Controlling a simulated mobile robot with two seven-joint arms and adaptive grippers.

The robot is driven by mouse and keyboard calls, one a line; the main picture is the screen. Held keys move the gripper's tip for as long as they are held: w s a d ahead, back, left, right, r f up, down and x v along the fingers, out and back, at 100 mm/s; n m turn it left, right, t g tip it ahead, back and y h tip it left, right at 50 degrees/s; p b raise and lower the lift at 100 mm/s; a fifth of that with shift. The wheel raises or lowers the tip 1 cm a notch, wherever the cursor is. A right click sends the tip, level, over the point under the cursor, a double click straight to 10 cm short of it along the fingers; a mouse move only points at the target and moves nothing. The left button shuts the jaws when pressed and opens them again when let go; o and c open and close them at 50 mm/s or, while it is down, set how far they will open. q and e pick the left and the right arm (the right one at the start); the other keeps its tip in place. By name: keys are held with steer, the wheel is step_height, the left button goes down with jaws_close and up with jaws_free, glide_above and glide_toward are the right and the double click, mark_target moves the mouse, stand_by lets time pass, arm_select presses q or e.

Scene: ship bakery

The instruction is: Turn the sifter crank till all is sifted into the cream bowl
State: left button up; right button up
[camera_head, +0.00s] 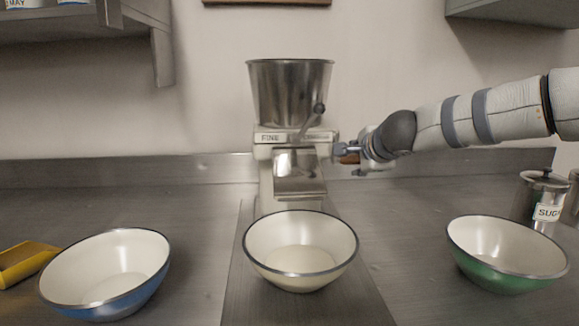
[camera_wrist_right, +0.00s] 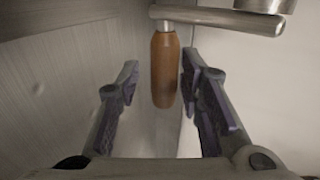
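The metal sifter (camera_head: 290,95) stands at the centre back, with a hopper on top and a chute facing the cream bowl. The cream bowl (camera_head: 270,262) sits in front, below the chute; its bottom looks pale, and I cannot tell whether flour lies in it. The hopper's inside is hidden. The crank's wooden handle (camera_wrist_right: 164,70) hangs from a metal crank arm (camera_wrist_right: 215,17) in the right wrist view. My right gripper (camera_head: 346,160) is at the sifter's right side. Its open fingers (camera_wrist_right: 158,82) stand either side of the handle, with visible gaps. My left gripper is not in view.
A blue bowl (camera_head: 155,285) stands at left beside a yellow scoop-like object (camera_head: 22,262). A green bowl (camera_head: 500,282) stands at right, before a sugar canister (camera_head: 540,190). Shelves hang at both upper corners. Bare counter lies between the bowls.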

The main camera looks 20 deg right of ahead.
steer(key=shift+o, duration=0.6)
steer(key=shift+r, duration=0.1)
steer(key=shift+a+r, duration=0.1)
steer(key=shift+r, duration=0.05)
steer(key=shift+s+a+r+p, duration=0.2)
steer(key=shift+s+r+p, duration=0.55)
steer(key=shift+s+r, duration=0.3)
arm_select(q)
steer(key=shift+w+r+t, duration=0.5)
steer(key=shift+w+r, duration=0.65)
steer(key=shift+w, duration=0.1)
arm_select(e)
steer(key=v, duration=0.3)
steer(key=f+v, duration=0.1)
steer(key=v, duration=0.1)
steer(key=shift+s, duration=0.25)
